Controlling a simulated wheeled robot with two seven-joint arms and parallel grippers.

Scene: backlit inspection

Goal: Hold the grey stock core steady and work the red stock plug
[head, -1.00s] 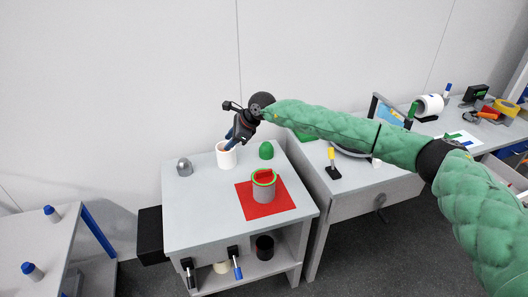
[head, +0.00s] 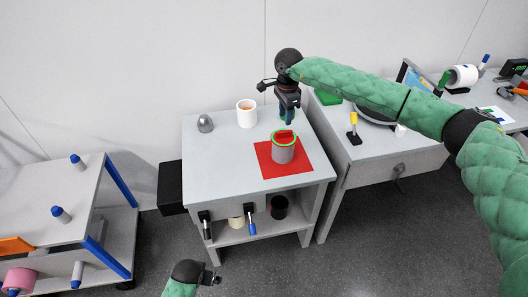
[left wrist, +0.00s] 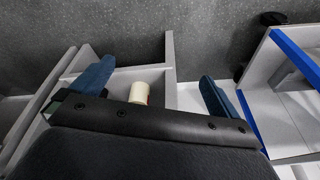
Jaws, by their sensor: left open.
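The grey stock core (head: 283,155) stands upright on the red mat (head: 310,166) on the workbench. It has a green rim. The red stock plug (head: 285,134) shows in the core's mouth; how deep it sits I cannot tell. My right gripper (head: 287,117) points down behind the core, apart from it, where a green dome stood earlier. The dome is mostly hidden, and I cannot tell whether the fingers hold it. My left gripper (head: 212,279) is low in front of the bench. Its fingers are apart and empty in the left wrist view (left wrist: 157,85).
A white cup (head: 247,118) with something orange inside and a grey dome (head: 205,124) stand on the bench. The shelf below holds a cream cylinder (head: 236,222), also in the left wrist view (left wrist: 139,92), and a dark cup (head: 279,207). A side table (head: 70,175) is at left.

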